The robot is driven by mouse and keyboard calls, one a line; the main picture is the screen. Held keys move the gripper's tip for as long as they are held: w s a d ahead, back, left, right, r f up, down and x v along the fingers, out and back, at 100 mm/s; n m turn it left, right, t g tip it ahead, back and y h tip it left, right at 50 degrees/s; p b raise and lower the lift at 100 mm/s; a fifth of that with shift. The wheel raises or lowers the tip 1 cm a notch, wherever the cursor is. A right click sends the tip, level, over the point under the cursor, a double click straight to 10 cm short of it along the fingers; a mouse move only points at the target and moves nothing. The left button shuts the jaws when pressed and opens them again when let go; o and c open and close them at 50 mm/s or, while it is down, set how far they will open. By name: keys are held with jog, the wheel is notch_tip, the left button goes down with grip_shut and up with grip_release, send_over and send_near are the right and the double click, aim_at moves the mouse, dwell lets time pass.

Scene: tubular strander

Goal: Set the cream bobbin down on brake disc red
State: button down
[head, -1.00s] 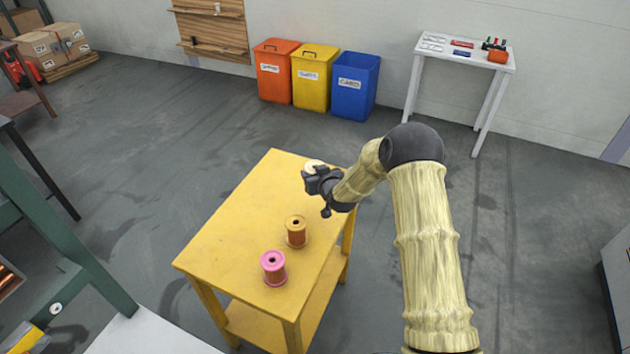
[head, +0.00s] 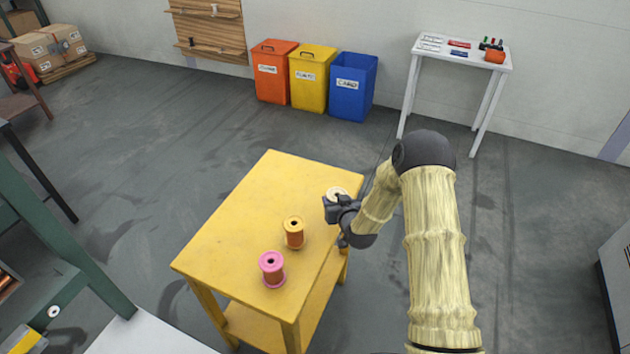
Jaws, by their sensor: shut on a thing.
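The cream bobbin (head: 336,192) shows its pale top flange at the right side of the yellow table (head: 225,235). My gripper (head: 331,207) is shut on it; the gripper and wrist hide most of its body. I cannot tell whether the bobbin touches the table top or hangs just above it. I see no red brake disc that I can make out in this view.
An orange-topped bobbin (head: 294,232) and a pink bobbin (head: 272,268) stand upright on the table, in front of my gripper. The table's left half is clear. Orange (head: 272,75), yellow (head: 312,80) and blue (head: 353,85) bins and a white table (head: 461,55) stand by the wall.

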jog(key=s+d+f+m+h, duration=0.3)
jog(key=s+d+h, duration=0.1)
jog(key=s+d, duration=0.9)
jog(key=shift+s+d+t, duration=0.15)
jog(key=shift+s+t, duration=0.15)
jog(key=shift+s, duration=0.6)
jog(key=shift+w+d+f, duration=0.1)
jog(key=shift+f, duration=0.05)
